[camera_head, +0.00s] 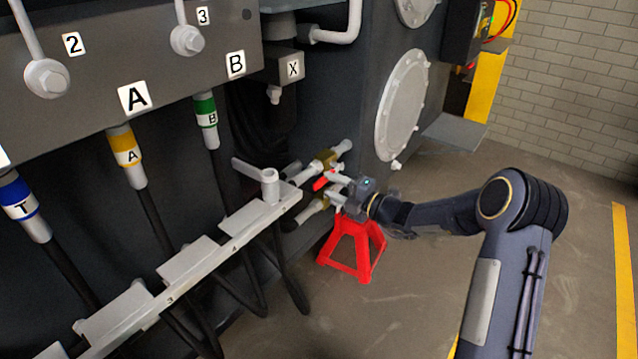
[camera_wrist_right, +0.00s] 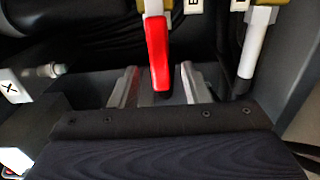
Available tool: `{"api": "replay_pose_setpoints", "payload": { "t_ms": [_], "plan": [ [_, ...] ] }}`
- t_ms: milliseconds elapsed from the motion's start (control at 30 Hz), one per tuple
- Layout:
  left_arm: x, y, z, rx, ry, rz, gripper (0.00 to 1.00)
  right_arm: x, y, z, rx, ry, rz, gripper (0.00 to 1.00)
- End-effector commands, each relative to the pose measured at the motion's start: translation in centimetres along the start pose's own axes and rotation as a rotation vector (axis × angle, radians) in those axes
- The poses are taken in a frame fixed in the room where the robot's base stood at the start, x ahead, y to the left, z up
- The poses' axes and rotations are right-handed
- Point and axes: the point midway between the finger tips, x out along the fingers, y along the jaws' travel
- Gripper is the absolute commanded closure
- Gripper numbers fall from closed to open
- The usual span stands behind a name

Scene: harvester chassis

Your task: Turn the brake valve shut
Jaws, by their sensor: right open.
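A valve with a red lever handle (camera_head: 320,183) sits low on the chassis beside a brass valve body (camera_head: 325,159). The red handle also hangs in the right wrist view (camera_wrist_right: 158,50), its lower end between my two finger tips with a gap on each side. My right gripper (camera_head: 334,179) is open and points at it from the right. A second valve with a white handle (camera_wrist_right: 254,48) is to the right in the wrist view; its brass body (camera_head: 321,202) seems to show below in the head view. The valve labels are partly cut off. My left gripper is not in view.
A red jack stand (camera_head: 352,248) stands on the floor below my right gripper. A grey hose bracket (camera_head: 180,262) with a T-shaped lever (camera_head: 266,181) juts out to the left. Hoses A, B and T hang at the left. The floor to the right is clear.

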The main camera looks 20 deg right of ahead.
Motion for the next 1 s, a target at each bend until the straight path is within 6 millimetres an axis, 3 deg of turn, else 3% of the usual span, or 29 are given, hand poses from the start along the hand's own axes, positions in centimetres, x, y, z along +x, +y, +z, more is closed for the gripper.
{"api": "replay_pose_setpoints", "payload": {
  "t_ms": [233,600,900,1000],
  "plan": [
    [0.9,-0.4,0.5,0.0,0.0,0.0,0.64,3.4,-0.2,-0.1,-0.002,0.002,-0.001,0.57],
    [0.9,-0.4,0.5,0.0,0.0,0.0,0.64,4.0,0.0,0.0,-0.003,0.0,-0.002,0.57],
    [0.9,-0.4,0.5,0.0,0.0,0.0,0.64,4.0,0.0,-0.1,-0.003,0.001,-0.002,0.97],
    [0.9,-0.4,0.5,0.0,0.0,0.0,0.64,4.0,0.0,-0.1,-0.003,0.001,-0.002,1.0]
  ]
}}
